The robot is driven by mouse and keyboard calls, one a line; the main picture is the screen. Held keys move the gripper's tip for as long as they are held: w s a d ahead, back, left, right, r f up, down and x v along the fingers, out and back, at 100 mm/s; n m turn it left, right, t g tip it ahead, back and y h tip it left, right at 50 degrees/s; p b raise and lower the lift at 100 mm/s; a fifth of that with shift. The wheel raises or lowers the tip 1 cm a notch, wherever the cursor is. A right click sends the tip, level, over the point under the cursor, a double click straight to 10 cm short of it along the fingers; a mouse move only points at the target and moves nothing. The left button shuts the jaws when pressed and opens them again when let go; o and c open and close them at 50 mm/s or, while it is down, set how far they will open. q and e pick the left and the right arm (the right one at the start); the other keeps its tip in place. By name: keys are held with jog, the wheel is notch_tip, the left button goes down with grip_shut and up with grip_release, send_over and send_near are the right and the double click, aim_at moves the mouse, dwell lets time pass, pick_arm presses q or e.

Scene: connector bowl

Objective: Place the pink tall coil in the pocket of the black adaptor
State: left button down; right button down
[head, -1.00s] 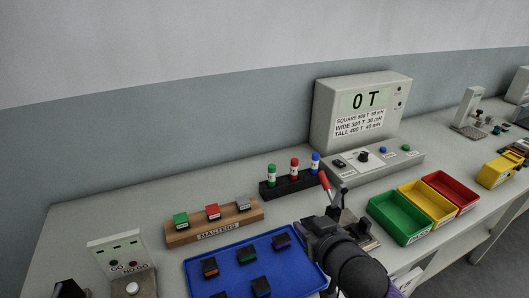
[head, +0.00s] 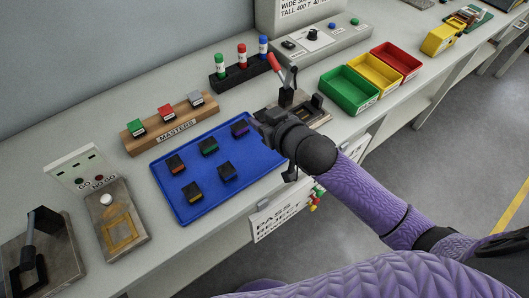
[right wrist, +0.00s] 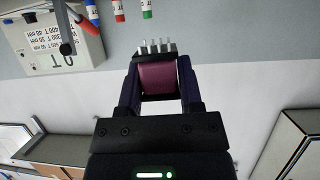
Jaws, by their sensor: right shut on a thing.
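The pink tall coil (right wrist: 158,77) shows in the right wrist view, with a black end and several metal pins at its far side. My right gripper (right wrist: 159,88) is shut on it, one finger on each side. In the head view my right gripper (head: 262,122) is over the right edge of the blue tray, and the coil is hidden there. A black frame-like part (head: 315,107), which may be the black adaptor, sits on a fixture just right of the gripper; its pocket is not clear. My left gripper is not in view.
The blue tray (head: 172,208) holds several black-topped blocks. A red-handled lever (head: 276,64) stands close behind the right gripper. Green (head: 349,90), yellow (head: 374,75) and red (head: 397,62) bins are to the right. The masters rack (head: 170,125) is behind the tray.

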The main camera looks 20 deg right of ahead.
aim_at(266, 165)
jog(key=shift+n+y, duration=0.3)
jog(key=f+b, duration=0.1)
jog(key=f, duration=0.3)
jog(key=s+f+b, duration=0.1)
jog(key=f, duration=0.3)
jog(key=f+b, duration=0.2)
jog(key=f, duration=0.2)
jog(key=shift+s, duration=0.2)
jog(key=shift+f, duration=0.35)
jog(key=shift+f, duration=0.2)
jog(key=c, duration=0.7)
grip_release()
jog(key=shift+f, duration=0.1)
jog(key=o, duration=0.5)
jog(key=shift+c, duration=0.2)
